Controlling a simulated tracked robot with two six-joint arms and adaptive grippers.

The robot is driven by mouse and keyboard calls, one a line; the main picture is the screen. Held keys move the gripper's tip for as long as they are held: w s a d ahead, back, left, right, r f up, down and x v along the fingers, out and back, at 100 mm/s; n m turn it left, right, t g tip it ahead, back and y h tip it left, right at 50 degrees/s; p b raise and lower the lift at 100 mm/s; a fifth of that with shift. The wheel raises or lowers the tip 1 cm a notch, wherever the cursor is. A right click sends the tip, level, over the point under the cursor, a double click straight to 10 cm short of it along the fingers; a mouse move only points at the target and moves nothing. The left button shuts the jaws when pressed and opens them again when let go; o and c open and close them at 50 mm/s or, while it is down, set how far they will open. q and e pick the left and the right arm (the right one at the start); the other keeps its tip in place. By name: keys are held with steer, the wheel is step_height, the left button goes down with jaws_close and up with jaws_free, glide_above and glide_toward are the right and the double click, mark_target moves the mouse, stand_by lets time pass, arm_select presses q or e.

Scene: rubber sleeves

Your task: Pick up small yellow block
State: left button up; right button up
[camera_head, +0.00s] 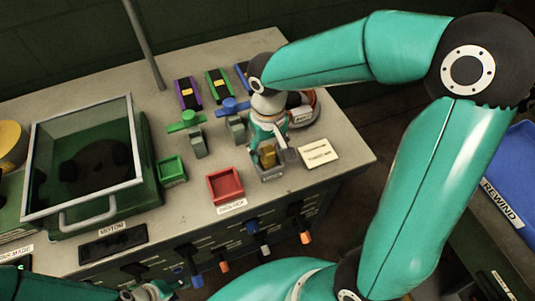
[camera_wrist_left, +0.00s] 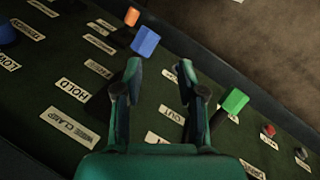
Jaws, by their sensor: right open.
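The small yellow block (camera_head: 267,156) shows in the head view at a small grey tray (camera_head: 270,174) near the table's front edge. My right gripper (camera_head: 276,148) is open and reaches down right at the block and tray. Its fingers partly cover the block, and I cannot tell whether they touch it. My left gripper (camera_head: 150,291) is at the bottom left of the head view, in front of the table. In the left wrist view its two fingers (camera_wrist_left: 159,80) are apart with nothing between them.
A red tray (camera_head: 225,186) and a green tray (camera_head: 172,169) stand left of the grey one. A glass-lidded box (camera_head: 85,155) is further left. Coloured levers, including a blue (camera_wrist_left: 145,41) and a green one (camera_wrist_left: 235,101), stick out near my left gripper.

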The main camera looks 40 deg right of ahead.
steer(key=shift+f, duration=0.25)
jaws_close()
steer(key=shift+r, duration=0.2)
